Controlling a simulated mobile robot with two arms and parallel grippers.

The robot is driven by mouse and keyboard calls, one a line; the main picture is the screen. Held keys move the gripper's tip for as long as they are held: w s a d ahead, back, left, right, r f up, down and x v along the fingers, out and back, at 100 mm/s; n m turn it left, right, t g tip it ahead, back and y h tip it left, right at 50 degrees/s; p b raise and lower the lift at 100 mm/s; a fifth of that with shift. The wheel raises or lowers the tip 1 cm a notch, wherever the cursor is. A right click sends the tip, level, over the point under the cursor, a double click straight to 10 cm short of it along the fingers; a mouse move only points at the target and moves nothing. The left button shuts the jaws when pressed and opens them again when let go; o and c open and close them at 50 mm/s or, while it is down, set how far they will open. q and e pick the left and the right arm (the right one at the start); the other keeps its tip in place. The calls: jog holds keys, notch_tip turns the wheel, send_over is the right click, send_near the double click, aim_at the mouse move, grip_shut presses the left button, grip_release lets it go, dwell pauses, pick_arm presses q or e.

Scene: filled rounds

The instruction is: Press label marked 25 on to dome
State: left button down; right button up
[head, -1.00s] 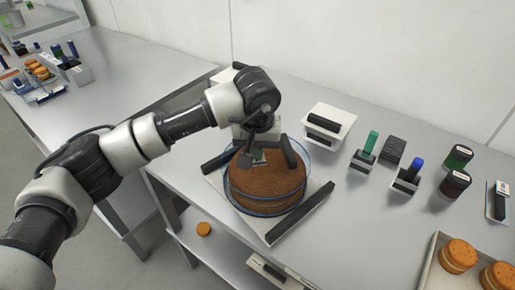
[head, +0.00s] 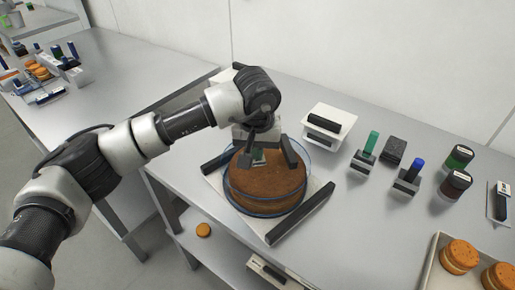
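A clear dome (head: 268,192) with blue rims stands over a round brown cake (head: 265,180) on a pale board with black bars. My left gripper (head: 266,160) is above the dome's top, pointing down, with its fingers spread apart. A small dark green patch (head: 257,156) lies at the dome's top between the fingers. It may be the label, but no number can be read on it. I cannot tell whether the fingers touch the dome. My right gripper is not in view.
A white block with black bars (head: 328,122), a green-handled stamp (head: 366,152), a blue-handled stamp (head: 408,176) and dark jars (head: 455,184) stand to the right. A tray (head: 432,262) of small round cakes is at the lower right. Bare table lies between.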

pick_arm(q)
notch_tip(320, 180, up, 8)
jog(key=p, duration=0.3)
dwell(0.7)
jog(key=shift+f, duration=0.1)
dwell(0.4)
